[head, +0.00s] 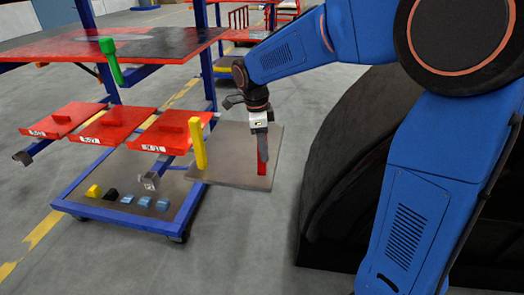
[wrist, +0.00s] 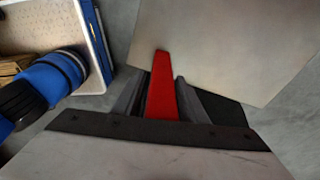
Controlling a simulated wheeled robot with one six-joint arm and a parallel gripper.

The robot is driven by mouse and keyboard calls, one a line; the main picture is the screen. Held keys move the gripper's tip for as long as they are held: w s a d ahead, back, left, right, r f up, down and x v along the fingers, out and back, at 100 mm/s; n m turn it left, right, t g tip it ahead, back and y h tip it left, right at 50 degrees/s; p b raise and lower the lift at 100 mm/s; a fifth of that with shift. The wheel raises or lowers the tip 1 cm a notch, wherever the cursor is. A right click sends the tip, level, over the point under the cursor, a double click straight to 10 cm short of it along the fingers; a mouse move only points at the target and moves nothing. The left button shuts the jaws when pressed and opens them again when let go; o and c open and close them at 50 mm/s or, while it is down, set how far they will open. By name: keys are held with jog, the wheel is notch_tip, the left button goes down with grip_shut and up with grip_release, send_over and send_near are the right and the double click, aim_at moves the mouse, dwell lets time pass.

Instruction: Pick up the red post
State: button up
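The red post (head: 261,168) stands upright on a flat grey-brown plate (head: 232,150), near its right side. My gripper (head: 262,148) points down over the post, with a dark finger alongside its upper part. In the wrist view the red post (wrist: 163,90) lies between my two dark fingers (wrist: 162,85), running out past their tips over the plate (wrist: 225,45). The fingers are close on both sides of the post. I cannot tell whether they press on it or leave a small gap.
A yellow post (head: 198,145) stands at the plate's left edge. A blue-framed cart (head: 125,205) to the left carries red trays (head: 108,125), small blocks and a green post (head: 110,60). A large black curved body (head: 345,165) stands close on the right.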

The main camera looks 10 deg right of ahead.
grip_shut()
